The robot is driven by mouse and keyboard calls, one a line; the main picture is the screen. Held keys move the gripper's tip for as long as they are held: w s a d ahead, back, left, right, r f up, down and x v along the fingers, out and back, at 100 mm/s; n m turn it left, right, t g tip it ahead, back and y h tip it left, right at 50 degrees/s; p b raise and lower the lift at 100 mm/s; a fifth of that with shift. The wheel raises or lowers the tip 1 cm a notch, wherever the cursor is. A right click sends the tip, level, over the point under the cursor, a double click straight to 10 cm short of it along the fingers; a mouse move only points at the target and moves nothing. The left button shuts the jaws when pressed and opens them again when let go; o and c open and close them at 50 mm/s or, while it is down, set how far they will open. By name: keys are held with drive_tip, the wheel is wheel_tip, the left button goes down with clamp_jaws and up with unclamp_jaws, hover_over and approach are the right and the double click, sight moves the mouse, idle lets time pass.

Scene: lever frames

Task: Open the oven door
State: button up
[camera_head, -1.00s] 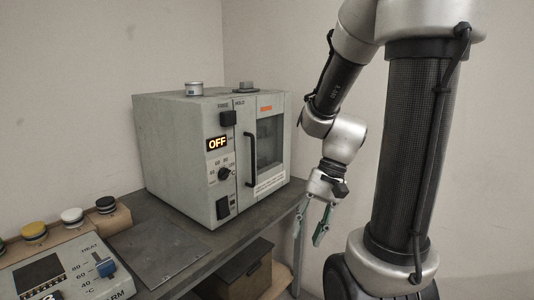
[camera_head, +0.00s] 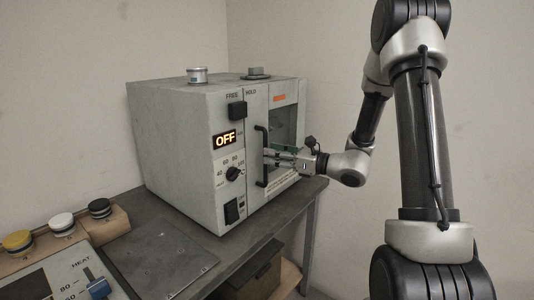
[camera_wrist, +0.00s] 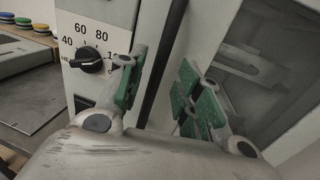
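The oven (camera_head: 185,150) is a grey box on a bench, with a lit OFF display. Its door (camera_head: 284,94), at the right of the front, has a dark window and looks closed. The black vertical door handle (camera_head: 262,172) also shows in the wrist view (camera_wrist: 163,62). My gripper (camera_head: 271,156) points left at the handle's middle. In the wrist view, its green-padded fingers (camera_wrist: 158,95) are apart, with the handle between them in the picture. The left finger is close to the handle and a gap shows at the right one. I cannot tell whether either touches.
A knob (camera_head: 233,173) and a black switch (camera_head: 232,212) sit left of the handle. A can (camera_head: 197,76) and a small grey object (camera_head: 259,72) stand on the oven. A control panel with coloured buttons (camera_head: 62,223) is at the lower left. Floor space is open right of the bench.

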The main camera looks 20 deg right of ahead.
drive_tip(key=shift+x, duration=1.7)
clamp_jaws()
drive_tip(key=shift+s, duration=0.1)
